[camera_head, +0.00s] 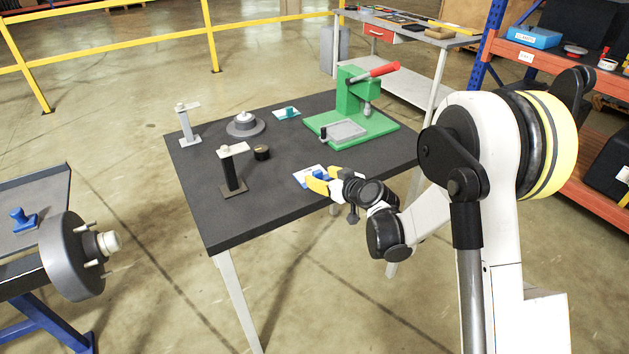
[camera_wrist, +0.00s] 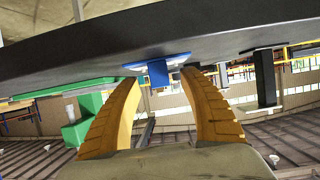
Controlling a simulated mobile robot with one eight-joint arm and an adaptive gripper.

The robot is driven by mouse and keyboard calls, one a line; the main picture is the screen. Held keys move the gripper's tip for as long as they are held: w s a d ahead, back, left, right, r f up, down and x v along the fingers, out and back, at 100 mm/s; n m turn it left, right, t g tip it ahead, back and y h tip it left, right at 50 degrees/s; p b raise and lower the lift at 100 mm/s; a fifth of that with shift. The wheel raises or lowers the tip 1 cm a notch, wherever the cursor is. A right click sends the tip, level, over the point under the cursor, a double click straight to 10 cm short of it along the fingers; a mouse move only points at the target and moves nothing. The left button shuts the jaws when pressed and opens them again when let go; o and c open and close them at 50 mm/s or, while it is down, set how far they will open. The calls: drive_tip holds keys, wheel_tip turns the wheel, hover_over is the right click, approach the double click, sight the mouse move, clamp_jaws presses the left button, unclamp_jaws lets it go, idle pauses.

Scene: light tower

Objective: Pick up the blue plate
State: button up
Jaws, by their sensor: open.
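My gripper (camera_head: 317,180), with yellow fingers, reaches in low from the right at the table's front edge. In the wrist view my gripper (camera_wrist: 163,78) is open with its fingers on either side of the blue piece. I cannot tell whether either finger touches it.
The dark table (camera_head: 210,215) also holds a green press (camera_head: 355,110) with a red handle, a black post (camera_head: 232,170), a small black cylinder (camera_head: 262,153), a grey round fixture (camera_head: 245,124) and a teal piece (camera_head: 288,112).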

drive_tip(key=x, duration=0.2)
drive_tip(key=shift+w+a+f, duration=0.15)
drive_tip(key=shift+w+a, duration=0.05)
clamp_jaws()
